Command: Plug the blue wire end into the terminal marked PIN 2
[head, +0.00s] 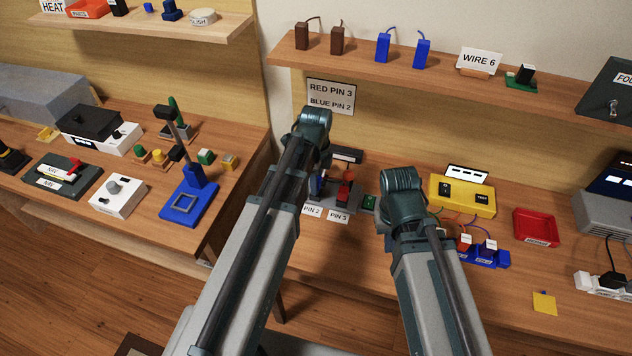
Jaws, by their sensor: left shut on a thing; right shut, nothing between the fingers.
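The terminal block (355,200) stands on the right bench, with labels PIN 2 (312,210) and PIN 3 (338,217) at its front. A red wire end (344,194) stands upright at PIN 3. A small blue part, the blue wire end (319,187), shows behind PIN 2, partly hidden by my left arm; I cannot tell whether it is seated. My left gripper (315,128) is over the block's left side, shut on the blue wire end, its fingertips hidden. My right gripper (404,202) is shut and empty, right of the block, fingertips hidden.
A sign (331,96) reads RED PIN 3, BLUE PIN 2. A yellow box (462,197) and blue connectors (488,258) lie right of my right gripper. A shelf (440,82) runs above. A blue stand (190,201) is on the left bench.

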